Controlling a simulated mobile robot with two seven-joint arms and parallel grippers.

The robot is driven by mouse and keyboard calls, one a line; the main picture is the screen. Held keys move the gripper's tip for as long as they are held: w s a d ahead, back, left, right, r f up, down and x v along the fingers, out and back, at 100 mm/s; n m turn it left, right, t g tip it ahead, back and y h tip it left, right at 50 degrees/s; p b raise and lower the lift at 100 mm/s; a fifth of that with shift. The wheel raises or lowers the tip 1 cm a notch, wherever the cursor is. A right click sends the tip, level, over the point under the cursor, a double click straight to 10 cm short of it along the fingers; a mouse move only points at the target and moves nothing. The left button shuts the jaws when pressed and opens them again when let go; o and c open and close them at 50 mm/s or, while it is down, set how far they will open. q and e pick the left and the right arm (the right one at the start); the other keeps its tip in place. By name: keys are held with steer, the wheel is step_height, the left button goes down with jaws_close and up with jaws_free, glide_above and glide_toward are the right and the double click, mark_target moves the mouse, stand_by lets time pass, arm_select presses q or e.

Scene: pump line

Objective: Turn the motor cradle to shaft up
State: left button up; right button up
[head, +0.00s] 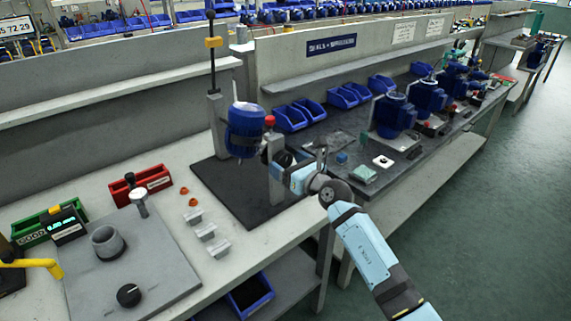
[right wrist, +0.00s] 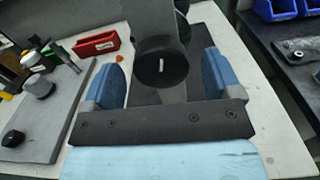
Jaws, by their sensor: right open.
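The blue motor (head: 246,130) hangs in the motor cradle between two grey posts, the left one (head: 216,125) and the right one (head: 277,175), with a red knob (head: 270,120) on top of the right post. I cannot make out which way the shaft points. My right gripper (head: 289,168) is at the outer side of the right post. In the right wrist view its two blue fingers (right wrist: 162,80) are open, either side of a round black knob (right wrist: 154,66) on the cradle; contact does not show. My left gripper is not in view.
The cradle stands on a dark mat (head: 207,173) on the bench. Left are a grey plate (head: 150,265) with a ring and knob, a green bin (head: 35,226) and a red bin (head: 150,181). Grey brackets (head: 205,232) lie in front. More blue motors (head: 392,113) line the right bench.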

steer(key=shift+w+a, duration=0.3)
steer(key=shift+w, duration=0.2)
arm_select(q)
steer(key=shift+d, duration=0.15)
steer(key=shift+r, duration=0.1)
arm_select(e)
steer(key=c, duration=1.3)
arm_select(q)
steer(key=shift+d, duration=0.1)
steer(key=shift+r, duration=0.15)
arm_select(e)
steer(key=shift+w, duration=0.1)
